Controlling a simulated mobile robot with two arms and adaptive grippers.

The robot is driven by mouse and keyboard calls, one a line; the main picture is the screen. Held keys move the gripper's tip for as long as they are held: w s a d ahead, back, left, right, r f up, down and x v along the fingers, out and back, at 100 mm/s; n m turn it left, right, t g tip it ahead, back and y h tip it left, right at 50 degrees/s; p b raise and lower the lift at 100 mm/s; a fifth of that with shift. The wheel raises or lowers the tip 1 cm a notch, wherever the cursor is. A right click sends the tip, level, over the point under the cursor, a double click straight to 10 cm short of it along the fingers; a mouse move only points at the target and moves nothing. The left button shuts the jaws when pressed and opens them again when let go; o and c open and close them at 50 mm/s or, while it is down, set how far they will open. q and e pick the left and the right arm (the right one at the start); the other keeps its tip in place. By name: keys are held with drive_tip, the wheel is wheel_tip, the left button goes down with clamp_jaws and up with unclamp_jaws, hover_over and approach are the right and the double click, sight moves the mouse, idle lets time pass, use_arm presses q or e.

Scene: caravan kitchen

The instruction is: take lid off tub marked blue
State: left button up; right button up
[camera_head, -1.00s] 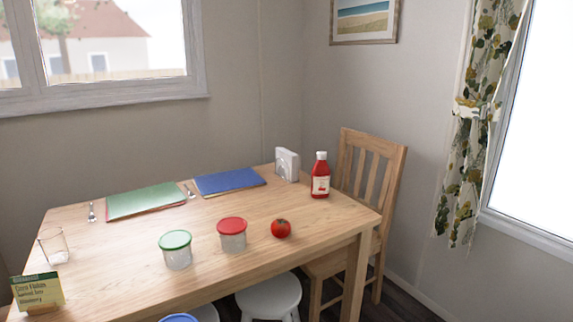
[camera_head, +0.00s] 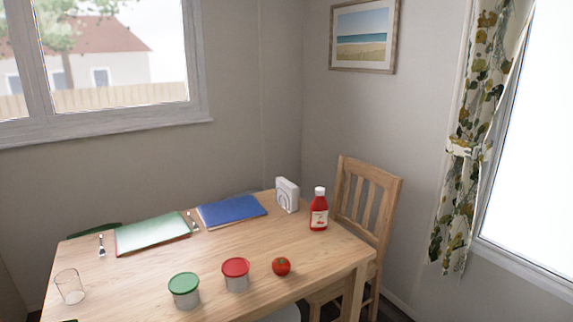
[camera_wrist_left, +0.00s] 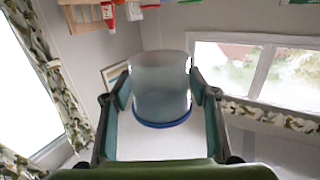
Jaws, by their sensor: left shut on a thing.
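In the left wrist view, which appears upside down, my left gripper (camera_wrist_left: 160,92) is shut on a translucent tub (camera_wrist_left: 160,78) with one finger on each side. The tub's blue lid (camera_wrist_left: 165,123) shows as a rim at its lower end in that picture. The lid appears to be on the tub. The held tub is not in the head view. My right gripper is in neither view.
A green-lidded tub (camera_head: 185,297), a red-lidded tub (camera_head: 236,281), a tomato (camera_head: 281,266) and a ketchup bottle (camera_head: 319,210) stand on the wooden table (camera_head: 150,268). A glass (camera_head: 69,287) stands at left. A chair (camera_head: 368,205) is at the right end.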

use_arm(q)
drive_tip(key=shift+s+r, duration=0.1)
drive_tip(key=shift+r, duration=0.15)
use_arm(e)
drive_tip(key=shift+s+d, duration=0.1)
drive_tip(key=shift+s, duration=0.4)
use_arm(q)
drive_tip(key=shift+d, duration=0.1)
drive_tip(key=w+d+m+g+h, duration=0.2)
drive_tip(key=w+d+m+h, duration=0.1)
drive_tip(key=d, duration=0.4)
drive_tip(key=w+d+r+m+g+h, duration=0.1)
drive_tip(key=w+d+m+g+h, duration=0.1)
drive_tip(key=d+m+h, duration=0.3)
drive_tip(key=shift+w+d+h, duration=0.5)
drive_tip(key=shift+d+h, duration=0.45)
drive_tip(key=shift+h, duration=0.65)
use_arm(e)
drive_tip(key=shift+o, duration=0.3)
